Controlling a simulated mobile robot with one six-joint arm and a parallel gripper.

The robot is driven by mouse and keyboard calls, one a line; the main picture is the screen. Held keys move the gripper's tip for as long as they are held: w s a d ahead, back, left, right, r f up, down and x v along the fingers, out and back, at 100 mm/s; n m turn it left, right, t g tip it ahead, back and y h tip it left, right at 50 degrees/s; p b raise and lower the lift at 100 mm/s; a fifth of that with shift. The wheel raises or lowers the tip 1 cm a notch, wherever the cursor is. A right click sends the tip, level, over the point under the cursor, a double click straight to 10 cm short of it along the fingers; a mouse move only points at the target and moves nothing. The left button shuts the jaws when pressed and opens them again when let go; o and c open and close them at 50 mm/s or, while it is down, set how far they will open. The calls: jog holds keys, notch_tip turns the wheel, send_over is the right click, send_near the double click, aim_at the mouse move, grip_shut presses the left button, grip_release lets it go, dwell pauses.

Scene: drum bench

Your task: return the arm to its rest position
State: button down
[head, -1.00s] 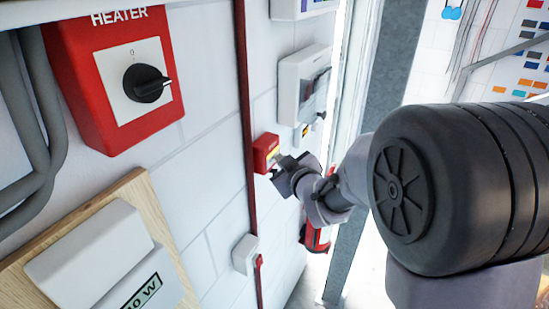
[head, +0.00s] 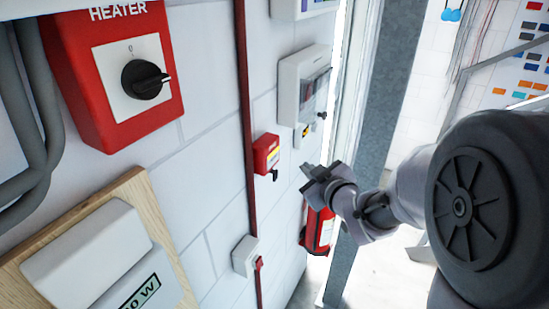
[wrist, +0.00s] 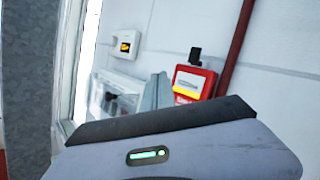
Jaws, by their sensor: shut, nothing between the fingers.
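My gripper (head: 308,175) is at the right of the head view, shut and empty. It stands apart from the wall, to the right of and a little below a small red box (head: 266,154) with a black handle. In the wrist view the grey body of my gripper (wrist: 170,150) fills the bottom. One finger (wrist: 155,92) rises beside the red box (wrist: 193,82), which lies beyond it. My arm comes in from the right side of the head view.
A red heater switch box (head: 110,80) is on the white wall at upper left. A grey enclosure (head: 303,88) is above my gripper. A grey door post (head: 372,120) is close behind my arm.

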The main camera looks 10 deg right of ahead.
jog(key=s+d+f+m+g+h+b, duration=0.35)
jog(key=s+f+m+b, duration=0.35)
jog(key=s+f+b, duration=0.65)
jog(key=s+a+f+m+g+y+b, duration=0.1)
jog(key=s+a+f+m+g+b, duration=0.1)
jog(key=s+a+f+b, duration=0.2)
jog(key=s+a+f+m+g+y+b, duration=0.1)
jog(key=s+a+f+m+g+b, duration=0.2)
jog(key=s+f+b, duration=0.6)
jog(key=s+a+b, duration=0.1)
jog(key=s+a, duration=0.1)
jog(key=s, duration=0.2)
jog(key=shift+s+a+f+y, duration=0.2)
jog(key=shift+y, duration=0.15)
